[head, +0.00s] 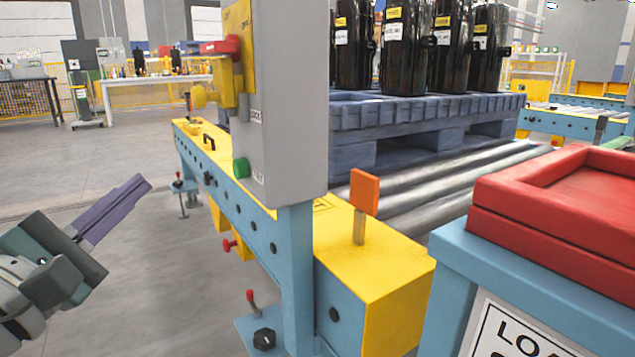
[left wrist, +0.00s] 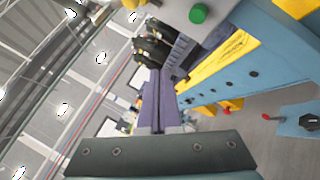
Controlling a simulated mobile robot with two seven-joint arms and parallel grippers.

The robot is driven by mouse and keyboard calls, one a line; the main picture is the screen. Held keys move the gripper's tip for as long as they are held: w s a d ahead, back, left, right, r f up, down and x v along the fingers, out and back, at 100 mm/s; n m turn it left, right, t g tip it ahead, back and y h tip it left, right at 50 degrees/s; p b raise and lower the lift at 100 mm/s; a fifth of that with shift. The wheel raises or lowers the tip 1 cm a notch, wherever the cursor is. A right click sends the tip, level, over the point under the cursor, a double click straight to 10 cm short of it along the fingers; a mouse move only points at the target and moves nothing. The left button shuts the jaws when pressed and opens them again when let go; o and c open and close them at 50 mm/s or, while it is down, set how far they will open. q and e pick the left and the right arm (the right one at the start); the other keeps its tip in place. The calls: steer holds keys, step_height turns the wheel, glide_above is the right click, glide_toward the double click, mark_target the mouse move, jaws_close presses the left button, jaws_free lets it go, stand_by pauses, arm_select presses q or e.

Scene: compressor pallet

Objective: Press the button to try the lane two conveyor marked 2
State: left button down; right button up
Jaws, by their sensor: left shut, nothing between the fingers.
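A green button (head: 241,168) sits low on the side of a grey control box (head: 290,110) on a blue post. The small label beside it is too small to read, and I see no clear 2. The button also shows at the top of the left wrist view (left wrist: 198,13). My left gripper (head: 142,184), with purple fingers, is shut and empty. It is in the air left of the box, well apart from the button, and lower in the picture. Its fingers point up and right in the head view. My right gripper is not in view.
A yellow and blue conveyor (head: 375,270) runs behind the post, with a blue pallet (head: 430,115) of black compressors (head: 405,45) on its rollers. A red lever (head: 220,46) sticks out left of the box. A red tray (head: 560,200) stands at right. The floor at left is clear.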

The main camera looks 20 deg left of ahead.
mark_target(238, 169)
arm_select(q)
steer(key=shift+a, duration=0.1)
steer(key=w+d+b, duration=0.1)
steer(key=w+d, duration=0.5)
steer(key=shift+w, duration=0.35)
stand_by(2.1)
steer(key=shift+w+d, duration=0.2)
steer(key=shift+w, duration=0.15)
steer(key=shift+w+d, duration=0.35)
stand_by(0.9)
steer(key=shift+s+a, duration=0.1)
stand_by(0.3)
steer(key=shift+s+a, duration=0.5)
steer(key=shift+s, duration=0.1)
